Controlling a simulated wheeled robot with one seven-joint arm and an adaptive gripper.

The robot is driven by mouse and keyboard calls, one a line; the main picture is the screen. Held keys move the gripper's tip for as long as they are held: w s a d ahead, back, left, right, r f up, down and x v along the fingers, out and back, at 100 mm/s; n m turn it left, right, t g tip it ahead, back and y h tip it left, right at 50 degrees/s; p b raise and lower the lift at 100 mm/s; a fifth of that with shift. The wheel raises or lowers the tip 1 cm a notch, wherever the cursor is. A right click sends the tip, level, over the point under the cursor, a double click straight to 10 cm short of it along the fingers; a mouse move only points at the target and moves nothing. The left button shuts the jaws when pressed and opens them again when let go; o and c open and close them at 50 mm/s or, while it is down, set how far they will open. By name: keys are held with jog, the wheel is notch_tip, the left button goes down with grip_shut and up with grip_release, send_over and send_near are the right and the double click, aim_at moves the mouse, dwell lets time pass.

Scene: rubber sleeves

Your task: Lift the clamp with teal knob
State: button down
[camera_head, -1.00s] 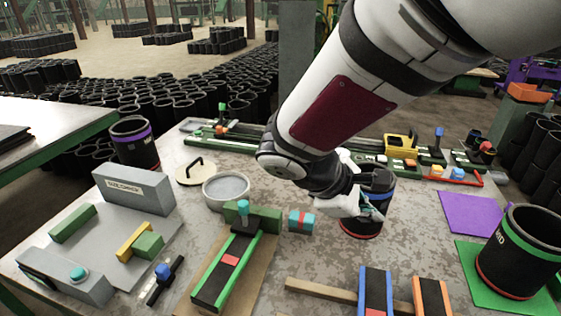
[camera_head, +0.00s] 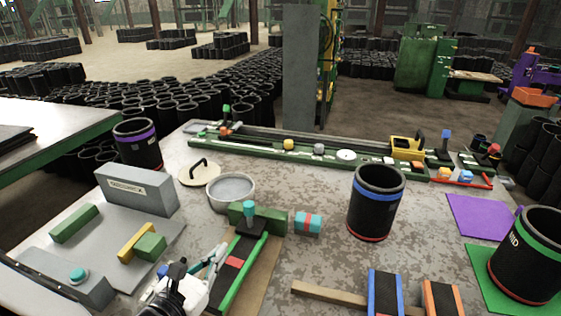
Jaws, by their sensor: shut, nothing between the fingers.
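The clamp with the teal knob (camera_head: 250,210) stands at the far end of a long black strip with green edges and a red patch (camera_head: 234,263). A green block (camera_head: 270,216) lies close beside and behind the knob. My gripper (camera_head: 219,250) is in the lower left, near the left edge of the strip, nearer the camera than the knob and apart from it. Its fingers look together and nothing shows between them. My gripper hides part of the table and the area around a small blue-knobbed piece (camera_head: 163,270).
A grey bowl (camera_head: 231,192) and a red-and-blue block (camera_head: 308,223) are near the knob. A tall black sleeve (camera_head: 376,202) stands to the right. A grey fixture (camera_head: 137,190) and a teal-buttoned box (camera_head: 78,274) are at left.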

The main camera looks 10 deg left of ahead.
aim_at(251, 215)
jog(key=shift+s+a+f, duration=0.1)
jog(key=shift+s+a, duration=0.05)
jog(key=shift+a, duration=0.05)
jog(key=x, duration=1)
dwell(0.6)
jog(key=shift+r+g+y+p, duration=0.3)
jog(key=shift+r+g+p, duration=0.05)
jog(key=shift+g+p, duration=0.05)
jog(key=shift+r+g+p, duration=0.5)
jog(key=shift+p, duration=0.15)
